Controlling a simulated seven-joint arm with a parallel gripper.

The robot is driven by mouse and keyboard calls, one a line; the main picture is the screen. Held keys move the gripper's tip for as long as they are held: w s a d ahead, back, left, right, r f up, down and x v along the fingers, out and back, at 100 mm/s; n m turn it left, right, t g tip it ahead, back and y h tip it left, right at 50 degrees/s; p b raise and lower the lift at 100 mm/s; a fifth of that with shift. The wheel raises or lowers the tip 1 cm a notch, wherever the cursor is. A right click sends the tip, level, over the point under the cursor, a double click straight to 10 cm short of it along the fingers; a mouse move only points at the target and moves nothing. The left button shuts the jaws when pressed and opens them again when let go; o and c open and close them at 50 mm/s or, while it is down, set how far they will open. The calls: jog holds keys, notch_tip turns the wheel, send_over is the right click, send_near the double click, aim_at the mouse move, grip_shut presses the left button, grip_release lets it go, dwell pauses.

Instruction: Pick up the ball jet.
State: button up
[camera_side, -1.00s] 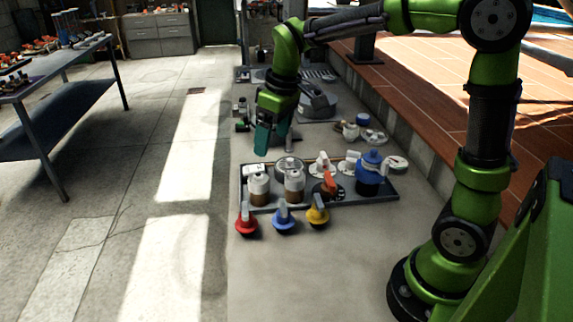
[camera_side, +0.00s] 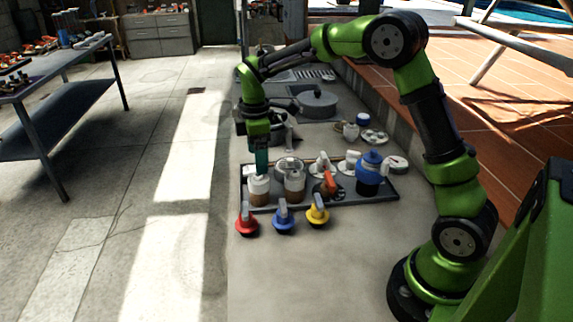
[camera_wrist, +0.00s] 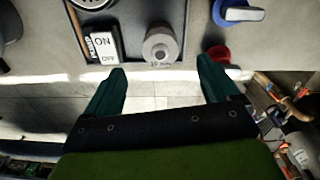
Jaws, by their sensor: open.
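I cannot tell for certain which part is the ball jet. My gripper (camera_side: 262,160) is open, pointing down over the left end of the dark tray (camera_side: 330,202). Just below it stands a white-topped part with an amber base (camera_side: 259,188). In the wrist view this part (camera_wrist: 160,47) appears as a pale round top with a dark centre, just beyond and between the fingertips of my gripper (camera_wrist: 162,73), with nothing held. A similar white and amber part (camera_side: 294,186) stands to its right.
A white ON/OFF switch (camera_wrist: 102,46) is close beside the pale part. Red (camera_side: 246,222), blue (camera_side: 284,220) and yellow (camera_side: 317,212) knobs stand in front of the tray. A blue-topped pot (camera_side: 370,174) is at the tray's right. The near bench is clear.

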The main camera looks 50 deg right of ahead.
aim_at(258, 178)
notch_tip(258, 178, down, 8)
jog(key=shift+f, duration=0.1)
jog(key=c, duration=1.1)
